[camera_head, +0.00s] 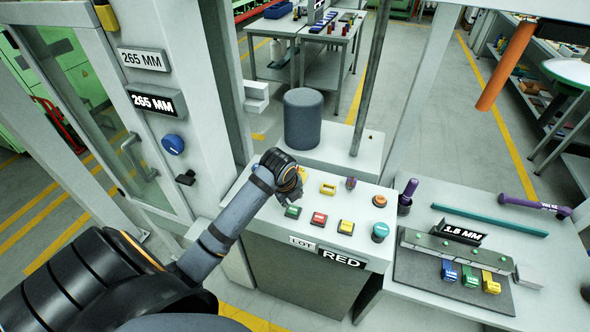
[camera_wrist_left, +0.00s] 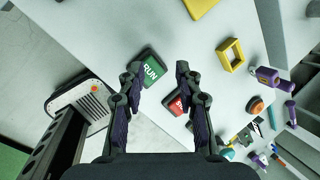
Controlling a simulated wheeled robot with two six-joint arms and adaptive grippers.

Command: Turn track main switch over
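No label here reads track main switch, so I cannot tell which control it is. The console (camera_head: 258,218) carries a green button (camera_head: 293,211), a red button (camera_head: 319,218), a yellow button (camera_head: 346,227), an orange knob (camera_head: 379,200), a teal knob (camera_head: 380,232), a yellow frame (camera_head: 328,188) and a small purple-topped control (camera_head: 351,183). My left gripper (camera_head: 297,182) is over the console's left part. In the left wrist view my left gripper (camera_wrist_left: 159,72) is open and empty, with the green RUN button (camera_wrist_left: 152,69) and the red button between or beyond its fingers. My right gripper is not in view.
A dark cylinder (camera_head: 303,118) and a grey post (camera_head: 372,80) stand behind the console. A cabinet at left has a blue knob (camera_head: 172,144) and a black lever (camera_head: 186,178). The right bench (camera_head: 450,198) holds a purple-handled lever (camera_head: 408,190) and coloured blocks.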

